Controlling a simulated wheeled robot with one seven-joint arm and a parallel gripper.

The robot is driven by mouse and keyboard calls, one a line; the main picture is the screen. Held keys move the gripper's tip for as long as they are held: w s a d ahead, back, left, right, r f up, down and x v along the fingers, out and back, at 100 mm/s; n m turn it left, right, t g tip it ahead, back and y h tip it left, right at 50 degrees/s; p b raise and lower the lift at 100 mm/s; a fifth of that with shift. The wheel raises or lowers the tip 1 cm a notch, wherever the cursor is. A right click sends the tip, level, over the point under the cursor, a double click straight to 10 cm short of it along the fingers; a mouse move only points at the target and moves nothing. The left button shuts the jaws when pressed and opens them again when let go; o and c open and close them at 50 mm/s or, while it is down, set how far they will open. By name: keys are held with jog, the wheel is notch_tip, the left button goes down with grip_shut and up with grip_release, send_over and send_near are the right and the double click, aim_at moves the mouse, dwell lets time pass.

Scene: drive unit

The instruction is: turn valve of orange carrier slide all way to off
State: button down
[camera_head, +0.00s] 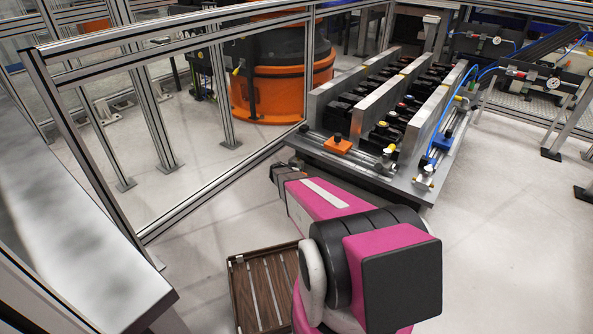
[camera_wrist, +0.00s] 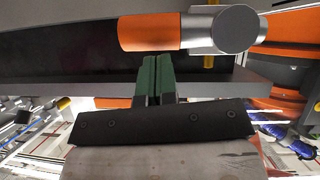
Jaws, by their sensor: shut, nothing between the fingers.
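The orange carrier slide (camera_head: 337,145) sits at the near left corner of the metal drive unit (camera_head: 375,178) in the head view, with a dark knob on top. In the wrist view an orange rounded part (camera_wrist: 148,32) joins a grey metal cylinder (camera_wrist: 222,30) close ahead. I cannot tell for sure which of these is the valve, or how far it is turned. My gripper (camera_wrist: 157,60) shows two green fingers pressed together and empty, their tips just below the orange part. Whether they touch it is unclear. The fingertips do not show clearly in the head view.
Upright metal plates (camera_head: 365,110) and rows of black blocks stand on the unit. A yellow-topped knob (camera_head: 390,149) is right of the orange slide. A framed fence (camera_head: 215,180) runs along the left. A brown slatted tray (camera_head: 262,290) lies on the floor. Floor to the right is clear.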

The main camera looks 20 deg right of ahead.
jog(key=shift+s+d+f, duration=0.1)
jog(key=shift+f, duration=0.2)
dwell(0.4)
jog(key=d+r+v, duration=0.1)
jog(key=r+v, duration=0.1)
jog(key=v, duration=1)
jog(key=shift+r, duration=0.4)
jog(key=shift+a, duration=0.1)
dwell(2.3)
